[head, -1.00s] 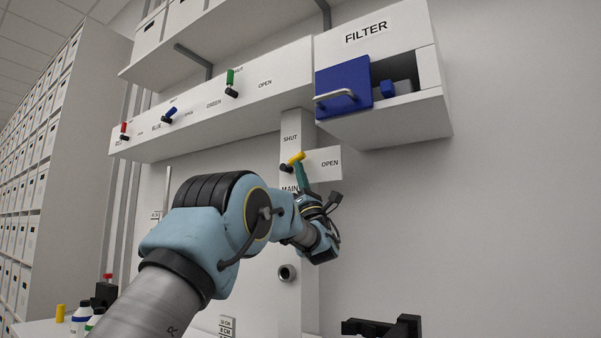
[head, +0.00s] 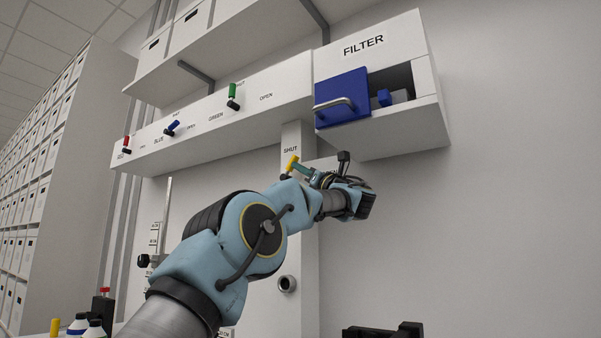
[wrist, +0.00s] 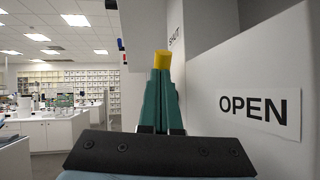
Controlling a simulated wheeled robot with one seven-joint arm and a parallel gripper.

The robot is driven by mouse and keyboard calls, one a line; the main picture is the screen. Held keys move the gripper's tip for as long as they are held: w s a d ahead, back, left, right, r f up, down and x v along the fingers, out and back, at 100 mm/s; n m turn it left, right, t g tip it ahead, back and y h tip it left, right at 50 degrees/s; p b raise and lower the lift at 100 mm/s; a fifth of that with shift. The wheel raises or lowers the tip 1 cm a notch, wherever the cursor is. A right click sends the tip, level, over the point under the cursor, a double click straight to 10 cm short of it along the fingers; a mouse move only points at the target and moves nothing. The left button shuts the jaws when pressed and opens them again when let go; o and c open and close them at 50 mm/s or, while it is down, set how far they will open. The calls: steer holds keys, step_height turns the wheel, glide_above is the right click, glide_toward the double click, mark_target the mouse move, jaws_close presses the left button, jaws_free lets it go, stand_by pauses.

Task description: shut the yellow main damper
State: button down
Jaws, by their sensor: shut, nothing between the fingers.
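The yellow main damper handle (head: 292,162) stands on the white duct below the filter box in the head view. It points steeply up, leaning slightly right, towards the SHUT label (head: 291,150). My gripper (head: 298,168) is at its right side, with closed green fingers and nothing between them. In the wrist view the yellow handle end (wrist: 162,58) shows just beyond the tips of my gripper (wrist: 161,70). The tips appear to be against it, but contact is not certain.
The filter box (head: 375,75) with its blue door (head: 342,98) overhangs just above right of my gripper. Green (head: 232,97), blue (head: 172,128) and red (head: 126,144) valve handles line the panel at left. The wall at right is bare.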

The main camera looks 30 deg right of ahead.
steer(key=shift+w+a+r+g, duration=0.15)
steer(key=shift+w+r+g, duration=0.05)
steer(key=shift+r+g, duration=0.4)
stand_by(0.5)
